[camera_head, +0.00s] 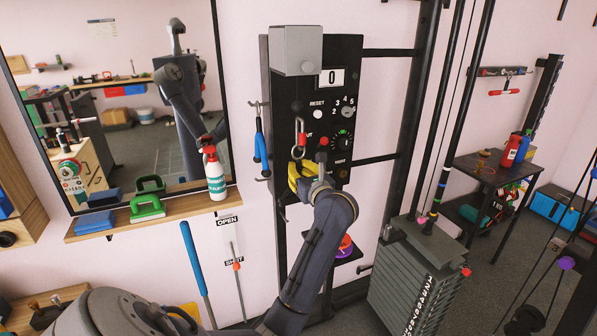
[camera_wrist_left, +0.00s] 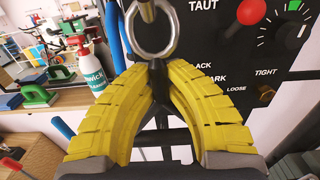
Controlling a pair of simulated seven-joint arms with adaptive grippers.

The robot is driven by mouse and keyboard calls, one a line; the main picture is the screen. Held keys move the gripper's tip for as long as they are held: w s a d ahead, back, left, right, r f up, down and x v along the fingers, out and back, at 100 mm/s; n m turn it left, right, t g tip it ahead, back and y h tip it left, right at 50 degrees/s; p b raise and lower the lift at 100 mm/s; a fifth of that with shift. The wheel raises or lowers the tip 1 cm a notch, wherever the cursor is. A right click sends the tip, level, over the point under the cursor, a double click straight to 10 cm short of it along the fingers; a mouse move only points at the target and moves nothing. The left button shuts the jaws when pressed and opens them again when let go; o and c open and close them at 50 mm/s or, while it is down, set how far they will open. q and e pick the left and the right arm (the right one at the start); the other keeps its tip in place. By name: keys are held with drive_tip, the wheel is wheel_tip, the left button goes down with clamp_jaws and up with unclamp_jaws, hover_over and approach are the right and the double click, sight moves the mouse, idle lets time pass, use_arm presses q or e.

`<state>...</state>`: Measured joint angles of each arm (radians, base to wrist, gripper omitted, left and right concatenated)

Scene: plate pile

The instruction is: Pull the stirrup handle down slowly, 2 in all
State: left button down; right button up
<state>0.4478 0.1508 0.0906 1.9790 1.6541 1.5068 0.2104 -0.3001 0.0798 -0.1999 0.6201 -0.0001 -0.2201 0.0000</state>
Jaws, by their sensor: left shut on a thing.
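My left gripper (camera_head: 301,171), with yellow ribbed fingers, is raised in front of the dark wall panel. In the left wrist view its fingers (camera_wrist_left: 156,78) come together on a dark piece just below a hanging metal ring (camera_wrist_left: 151,35). The dark piece looks like the top of the stirrup handle (camera_wrist_left: 158,80); the fingers hide most of it. In the head view the ring (camera_head: 300,137) hangs straight down above the gripper. The display (camera_head: 332,77) on the panel reads 0. My right gripper is not in view.
A weight stack (camera_head: 415,280) stands to the right.

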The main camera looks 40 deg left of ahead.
use_arm(q)
drive_tip(key=shift+r, duration=1.15)
drive_tip(key=shift+r, duration=1.05)
drive_tip(key=shift+r, duration=0.4)
drive_tip(key=shift+f, duration=0.1)
